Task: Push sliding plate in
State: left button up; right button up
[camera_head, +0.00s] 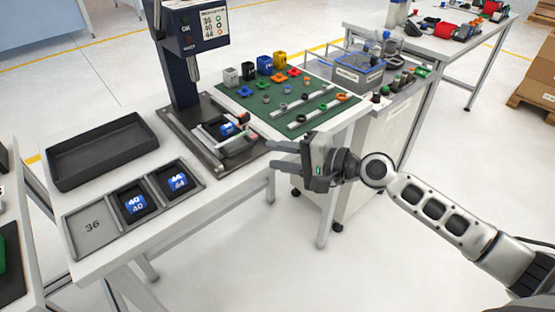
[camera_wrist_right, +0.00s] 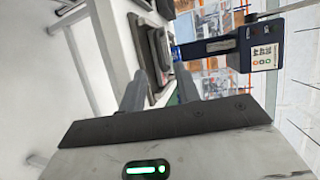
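The dark press (camera_head: 185,55) stands on the table with a dark base plate. A sliding plate (camera_head: 240,146) lies on the front right of this base, with a blue numbered block (camera_head: 229,128) on it. The plate sticks out toward the right edge of the base. My right gripper (camera_head: 272,156) is just right of the plate, at the table edge, its two fingers apart with nothing between them. In the right wrist view the gripper (camera_wrist_right: 160,80) shows both fingers spread, and the press (camera_wrist_right: 240,45) lies beyond. I cannot tell whether a finger touches the plate. My left gripper is out of view.
A green mat (camera_head: 265,112) with small parts and rails is right of the press. Open floor lies in front.

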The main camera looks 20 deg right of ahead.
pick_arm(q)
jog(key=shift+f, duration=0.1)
pick_arm(e)
jog(key=o, duration=0.8)
jog(key=shift+r+p, duration=0.3)
jog(key=shift+p, duration=0.05)
jog(key=shift+o, duration=1.1)
jog(key=shift+r+p, duration=0.75)
jog(key=n+t+h+b, duration=0.5)
jog(key=n+b, duration=0.2)
jog(key=n, duration=0.7)
send_near(244, 151)
jog(key=x, duration=0.7)
jog(key=shift+w, duration=0.2)
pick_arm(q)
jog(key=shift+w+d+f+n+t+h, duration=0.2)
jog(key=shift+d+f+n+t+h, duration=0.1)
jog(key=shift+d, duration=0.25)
pick_arm(e)
jog(key=shift+w+a+f, duration=0.1)
jog(key=shift+w+a, duration=0.05)
jog(key=shift+w, duration=0.15)
